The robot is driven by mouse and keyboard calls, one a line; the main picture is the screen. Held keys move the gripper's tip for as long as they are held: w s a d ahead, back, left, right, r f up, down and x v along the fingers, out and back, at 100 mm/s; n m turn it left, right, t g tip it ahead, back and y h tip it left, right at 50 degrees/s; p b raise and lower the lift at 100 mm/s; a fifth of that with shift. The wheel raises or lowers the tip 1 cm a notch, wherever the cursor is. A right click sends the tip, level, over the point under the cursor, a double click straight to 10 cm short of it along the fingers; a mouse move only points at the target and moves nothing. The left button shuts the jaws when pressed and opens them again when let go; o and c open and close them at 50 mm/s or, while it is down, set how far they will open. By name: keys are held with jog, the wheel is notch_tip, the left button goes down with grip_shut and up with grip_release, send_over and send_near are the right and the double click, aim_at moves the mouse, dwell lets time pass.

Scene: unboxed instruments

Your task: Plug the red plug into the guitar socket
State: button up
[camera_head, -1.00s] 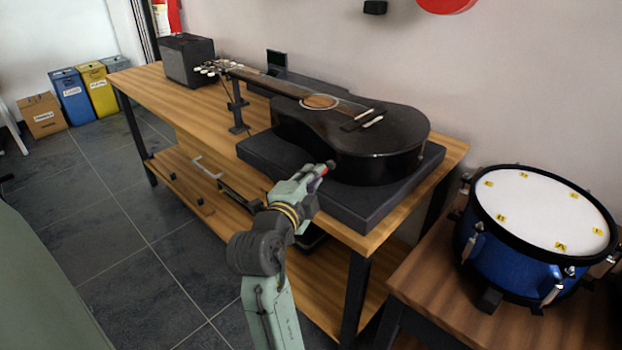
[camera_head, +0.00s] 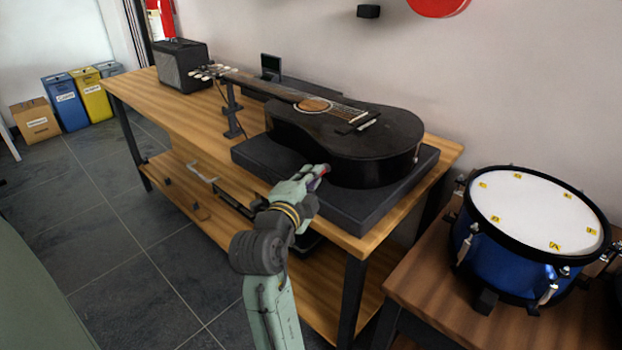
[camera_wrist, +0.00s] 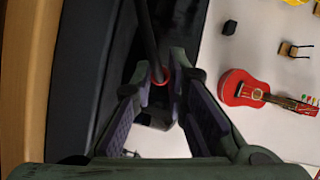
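The black guitar (camera_head: 383,143) lies on its back on a dark slab, its neck pointing to the back left. My gripper (camera_head: 322,174) is at the near side of the guitar body, above the slab's front edge. The red plug (camera_head: 324,170) shows as a small red bit at my fingertips, close to the guitar's side. In the wrist view a red ring of the plug (camera_wrist: 159,77) sits between the purple-padded fingertips, which close on it. A dark rod runs upward from it. The guitar socket cannot be made out, nor whether the plug touches it.
The dark slab (camera_head: 375,208) rests on a wooden workbench (camera_head: 160,104). An amplifier (camera_head: 181,66) and a small stand (camera_head: 232,112) are on the bench to the left. A blue drum (camera_head: 530,240) stands on a table at right. A small red guitar (camera_wrist: 245,90) shows in the wrist view.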

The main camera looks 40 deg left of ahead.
jog(key=o, duration=0.5)
jog(key=v, duration=1.2)
